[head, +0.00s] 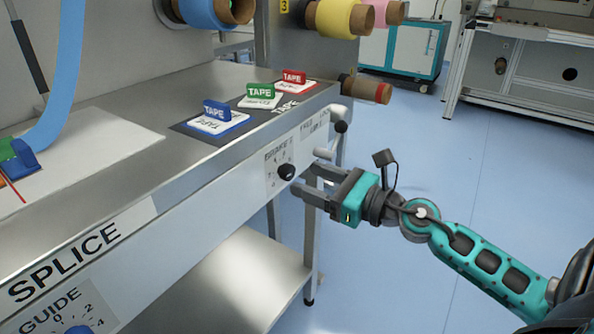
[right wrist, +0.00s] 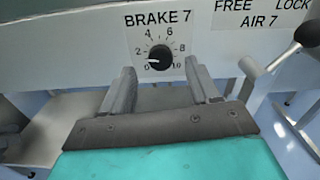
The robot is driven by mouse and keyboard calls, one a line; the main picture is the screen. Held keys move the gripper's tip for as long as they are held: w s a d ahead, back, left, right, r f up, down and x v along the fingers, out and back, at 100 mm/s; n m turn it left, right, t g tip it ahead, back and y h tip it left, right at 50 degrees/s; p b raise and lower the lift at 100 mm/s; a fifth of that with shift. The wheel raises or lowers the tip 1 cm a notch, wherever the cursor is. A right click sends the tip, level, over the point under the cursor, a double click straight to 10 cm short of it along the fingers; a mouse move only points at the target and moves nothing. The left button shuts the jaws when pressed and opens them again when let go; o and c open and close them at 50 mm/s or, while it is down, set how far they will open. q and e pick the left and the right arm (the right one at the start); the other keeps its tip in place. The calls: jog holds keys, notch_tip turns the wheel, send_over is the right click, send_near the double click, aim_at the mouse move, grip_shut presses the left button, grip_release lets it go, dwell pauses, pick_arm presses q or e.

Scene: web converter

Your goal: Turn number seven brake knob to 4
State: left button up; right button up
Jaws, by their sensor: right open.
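The number seven brake knob (right wrist: 160,57) is a round black knob under the label BRAKE 7 in the right wrist view. Its white mark points left and slightly down, near the 0 of the dial. The knob also shows on the front panel in the head view (head: 287,172). My right gripper (head: 304,180) is open and empty, just in front of the panel near the knob. In the right wrist view its fingers (right wrist: 162,74) stand left and right, below the knob, with the knob between their lines. They appear apart from it. My left gripper is not in view.
A lever with a black ball (head: 341,127) sticks out right of the knob, and in the right wrist view the ball (right wrist: 308,33) is near the upper right. Tape blocks lie on the table top (head: 150,92). A lower shelf (head: 250,270) is below. Blue floor is clear to the right.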

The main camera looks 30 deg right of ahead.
aim_at(291, 172)
jog(key=x, duration=0.3)
jog(key=shift+r+p, duration=0.1)
jog(key=shift+p, duration=0.3)
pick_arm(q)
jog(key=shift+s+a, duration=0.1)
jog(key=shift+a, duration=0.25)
pick_arm(e)
jog(key=shift+w+a, duration=0.15)
jog(key=shift+w, duration=0.3)
jog(key=c, duration=1)
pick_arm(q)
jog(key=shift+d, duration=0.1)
pick_arm(e)
jog(key=shift+c, duration=0.2)
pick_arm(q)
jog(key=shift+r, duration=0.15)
